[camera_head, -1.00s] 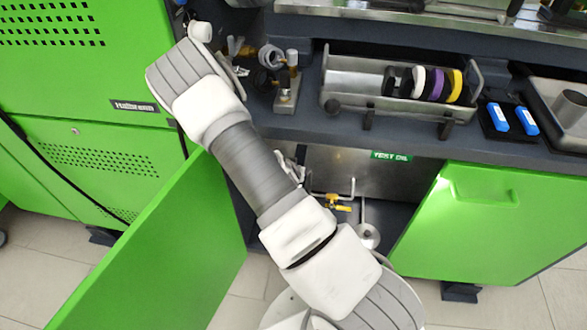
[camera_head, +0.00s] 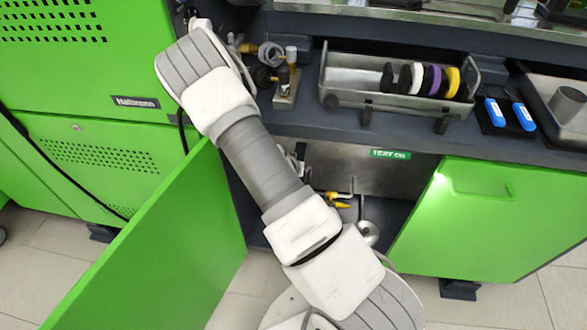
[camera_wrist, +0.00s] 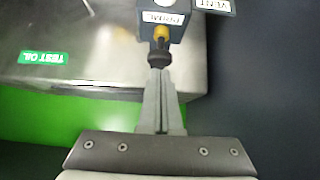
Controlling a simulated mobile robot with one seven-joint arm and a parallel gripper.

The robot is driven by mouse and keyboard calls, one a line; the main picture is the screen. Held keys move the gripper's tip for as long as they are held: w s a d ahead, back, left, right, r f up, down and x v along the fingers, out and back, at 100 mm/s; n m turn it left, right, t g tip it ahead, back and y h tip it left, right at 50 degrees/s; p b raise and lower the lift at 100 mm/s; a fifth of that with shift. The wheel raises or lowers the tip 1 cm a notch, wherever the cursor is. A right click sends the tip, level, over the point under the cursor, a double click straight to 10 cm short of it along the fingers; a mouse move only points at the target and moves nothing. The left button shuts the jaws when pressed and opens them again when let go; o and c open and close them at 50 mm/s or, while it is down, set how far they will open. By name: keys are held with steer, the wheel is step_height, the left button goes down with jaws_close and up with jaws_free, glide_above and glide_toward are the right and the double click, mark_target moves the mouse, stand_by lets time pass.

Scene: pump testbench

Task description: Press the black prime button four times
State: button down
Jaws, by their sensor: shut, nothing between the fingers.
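In the wrist view the black prime button (camera_wrist: 158,58) has a yellow collar (camera_wrist: 161,33) and sits on a dark box with a white PRIME label (camera_wrist: 162,18). The label appears upside down. My gripper (camera_wrist: 158,76) is shut, with its fingertips lined up with the button's end. The tips look very close to the button or against it; I cannot tell whether they touch or whether the button is pushed in. In the head view my arm hides the gripper and the button.
A VENT label (camera_wrist: 212,5) is beside the PRIME label. A steel panel has a green TEST OIL sign (camera_wrist: 41,58). In the head view a green door (camera_head: 160,245) hangs open below my arm. A steel tray (camera_head: 345,80) holding several discs stands on the dark bench.

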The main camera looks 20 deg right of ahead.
steer(key=p+v, duration=0.3)
steer(key=v, duration=0.8)
steer(key=shift+w+d+r, duration=0.15)
steer(key=shift+w+r, duration=0.15)
steer(key=shift+r, duration=0.2)
